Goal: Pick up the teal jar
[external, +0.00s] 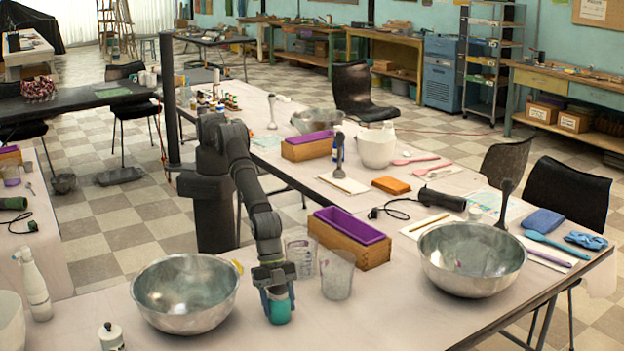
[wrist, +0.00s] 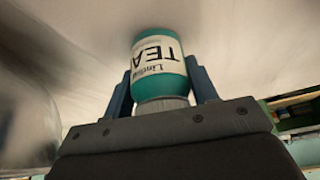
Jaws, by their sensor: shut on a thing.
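The teal jar (external: 278,308) is at the front of the table in the external view, between the fingers of my gripper (external: 275,293). In the wrist view the teal jar (wrist: 158,60) shows a white label with dark letters, upside down in the picture. My gripper (wrist: 160,92) is shut on the jar, with one blue finger on each side. I cannot tell whether the jar's base touches the table.
A large metal bowl (external: 186,297) stands close on the left of the jar. Clear measuring jugs (external: 337,276) and a wooden mold with a purple liner (external: 372,250) stand to the right and behind. Another metal bowl (external: 470,275) is farther right. The table in front right is clear.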

